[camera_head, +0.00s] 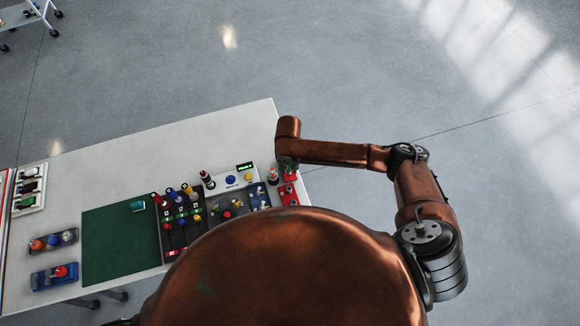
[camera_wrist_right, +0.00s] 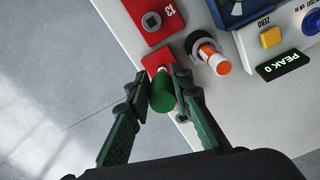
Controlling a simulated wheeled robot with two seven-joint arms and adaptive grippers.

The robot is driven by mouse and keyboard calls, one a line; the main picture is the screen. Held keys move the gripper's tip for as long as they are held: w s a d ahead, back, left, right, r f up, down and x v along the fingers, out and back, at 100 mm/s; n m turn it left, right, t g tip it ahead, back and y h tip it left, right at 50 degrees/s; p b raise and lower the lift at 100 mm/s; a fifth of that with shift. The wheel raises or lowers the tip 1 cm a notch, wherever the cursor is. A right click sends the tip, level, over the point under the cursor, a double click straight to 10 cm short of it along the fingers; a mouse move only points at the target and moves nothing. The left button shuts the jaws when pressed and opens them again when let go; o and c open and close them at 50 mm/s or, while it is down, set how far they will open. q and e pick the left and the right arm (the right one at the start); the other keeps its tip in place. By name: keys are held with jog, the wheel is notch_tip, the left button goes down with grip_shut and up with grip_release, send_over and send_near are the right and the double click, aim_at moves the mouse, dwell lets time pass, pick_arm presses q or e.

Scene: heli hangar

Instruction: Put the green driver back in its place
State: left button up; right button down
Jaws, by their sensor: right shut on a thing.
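The green driver (camera_wrist_right: 162,93) shows in the right wrist view as a green handle. My right gripper (camera_wrist_right: 160,82) is shut on it, one finger on each side. The driver's far end points at a red block (camera_wrist_right: 154,60) at the table edge; its tip is hidden, so I cannot tell whether it sits in the block. In the head view my right gripper (camera_head: 287,165) is at the table's right end, above the red blocks (camera_head: 289,195). My left gripper is not in view.
An orange-and-white striped tool (camera_wrist_right: 211,56) stands close beside the held driver. A grey unit with a "PEAK 0" display (camera_wrist_right: 278,65) is near it. Left of these are a dark rack (camera_head: 172,240) of coloured drivers and a green mat (camera_head: 110,245). Open floor lies beyond the table.

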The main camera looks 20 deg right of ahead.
jog(key=shift+f, duration=0.65)
dwell(0.3)
jog(key=c, duration=1.6)
grip_release()
notch_tip(320, 180, up, 8)
jog(key=p, duration=0.9)
jog(key=shift+f+p, duration=0.2)
jog(key=shift+p, duration=0.1)
jog(key=shift+s+a+f, duration=0.1)
